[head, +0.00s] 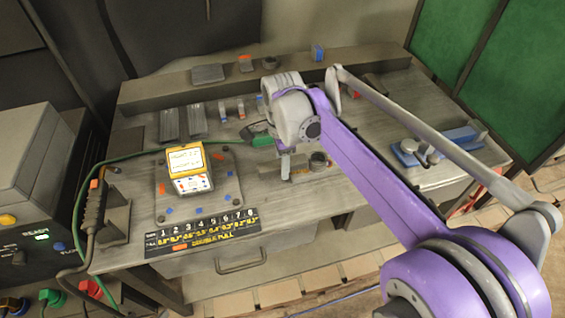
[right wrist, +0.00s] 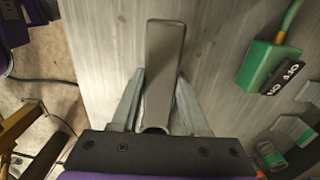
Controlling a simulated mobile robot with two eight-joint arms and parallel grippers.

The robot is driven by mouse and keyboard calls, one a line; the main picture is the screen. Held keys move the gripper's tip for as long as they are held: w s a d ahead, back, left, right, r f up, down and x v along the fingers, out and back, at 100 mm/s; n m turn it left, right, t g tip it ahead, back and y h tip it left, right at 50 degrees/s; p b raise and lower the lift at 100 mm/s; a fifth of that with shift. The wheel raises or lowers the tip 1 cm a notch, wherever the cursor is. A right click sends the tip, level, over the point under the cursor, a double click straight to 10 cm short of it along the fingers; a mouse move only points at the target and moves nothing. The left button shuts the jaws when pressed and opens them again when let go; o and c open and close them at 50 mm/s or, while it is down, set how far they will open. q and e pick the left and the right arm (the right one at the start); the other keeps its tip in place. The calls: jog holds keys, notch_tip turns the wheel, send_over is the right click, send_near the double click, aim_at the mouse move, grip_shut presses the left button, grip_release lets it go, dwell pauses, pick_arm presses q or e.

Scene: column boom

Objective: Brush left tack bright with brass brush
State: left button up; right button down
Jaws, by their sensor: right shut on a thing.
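My right gripper (head: 287,165) is low over the bench, right of the flat plate, and it also shows in the right wrist view (right wrist: 160,105). Its two fingers are shut on a grey-brown bar (right wrist: 166,50), which sticks out beyond the fingertips. Its bristles, if any, do not show, so I cannot tell whether it is the brass brush. A flat metal plate (head: 220,199) with small red and blue marks lies on the bench at left. I cannot make out the left tack. My left gripper is not in view.
A yellow-topped box (head: 188,165) stands on the plate, behind a black numbered strip (head: 200,232). A green switch box (head: 262,141) with a green cable lies behind my right gripper. A blue clamp (head: 440,147) sits at right. A torch-like tool (head: 95,208) stands at left.

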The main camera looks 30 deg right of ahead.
jog(key=shift+f, duration=0.3)
dwell(0.4)
jog(key=shift+s, duration=0.15)
jog(key=shift+s+a+r, duration=0.1)
jog(key=shift+s, duration=0.35)
jog(key=shift+w+d, duration=0.25)
jog(key=shift+w, duration=0.95)
jog(key=shift+s+a+f, duration=0.1)
jog(key=shift+s+a, duration=0.05)
jog(key=shift+s, duration=0.45)
jog(key=shift+s+a+f, duration=0.1)
jog(key=shift+s+a, duration=0.05)
jog(key=shift+s, duration=0.45)
jog(key=shift+w+d+p, duration=0.15)
jog(key=shift+w, duration=0.45)
jog(key=shift+w+d+p, duration=0.15)
jog(key=shift+w, duration=0.45)
jog(key=shift+s+a+r, duration=0.1)
jog(key=shift+s+a, duration=0.05)
jog(key=shift+s, duration=0.45)
jog(key=shift+s+a+r, duration=0.1)
jog(key=shift+s, duration=0.45)
jog(key=shift+w+d+f, duration=0.15)
jog(key=shift+w, duration=0.45)
